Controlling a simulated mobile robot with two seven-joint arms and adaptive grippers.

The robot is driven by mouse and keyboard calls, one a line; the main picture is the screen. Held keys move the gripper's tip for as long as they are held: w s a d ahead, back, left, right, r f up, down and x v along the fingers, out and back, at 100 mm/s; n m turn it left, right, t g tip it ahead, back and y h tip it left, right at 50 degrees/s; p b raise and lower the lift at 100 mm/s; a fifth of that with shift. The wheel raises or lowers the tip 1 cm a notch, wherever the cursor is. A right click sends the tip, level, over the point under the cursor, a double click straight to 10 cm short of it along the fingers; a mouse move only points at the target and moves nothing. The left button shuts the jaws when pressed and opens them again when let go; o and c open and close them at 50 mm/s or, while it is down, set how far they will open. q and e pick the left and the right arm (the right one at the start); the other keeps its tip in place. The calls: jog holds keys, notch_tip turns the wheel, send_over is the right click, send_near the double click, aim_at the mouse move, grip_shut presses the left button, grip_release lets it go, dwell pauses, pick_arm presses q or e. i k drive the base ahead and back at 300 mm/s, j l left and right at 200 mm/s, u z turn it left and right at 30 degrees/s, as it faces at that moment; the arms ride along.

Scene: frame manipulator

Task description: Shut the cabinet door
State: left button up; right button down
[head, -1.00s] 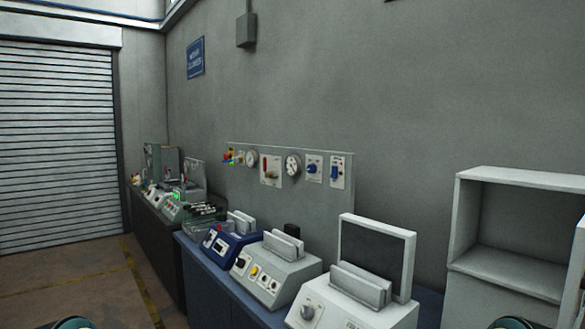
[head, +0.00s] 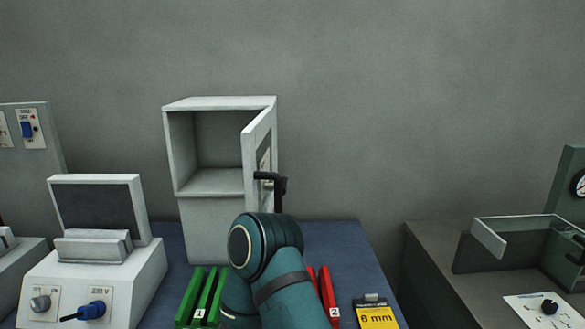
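The white cabinet (head: 222,103) stands on the blue bench against the wall, left of centre. Its upper compartment is open and looks empty. The cabinet door (head: 256,135) is hinged at the right side and stands open, swung out toward me and seen nearly edge-on. One teal arm of mine, apparently the right, rises from the bottom centre in front of the cabinet. A black part at its far end, apparently my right gripper (head: 272,181), is beside the door's lower part. Its fingers are not clear, and I cannot tell whether it touches the door. My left gripper is out of view.
A white device with a dark panel (head: 95,205) stands left of the cabinet. Green bars (head: 190,297), red bars (head: 327,290) and a yellow 6 mm tag (head: 377,315) lie around my arm. A dark bench (head: 430,255) with a tray is at the right.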

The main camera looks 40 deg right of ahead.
aim_at(251, 136)
jog(key=z, duration=1.3)
jog(key=k+j+u, duration=0.1)
jog(key=j+u, duration=0.15)
jog(key=u, duration=0.15)
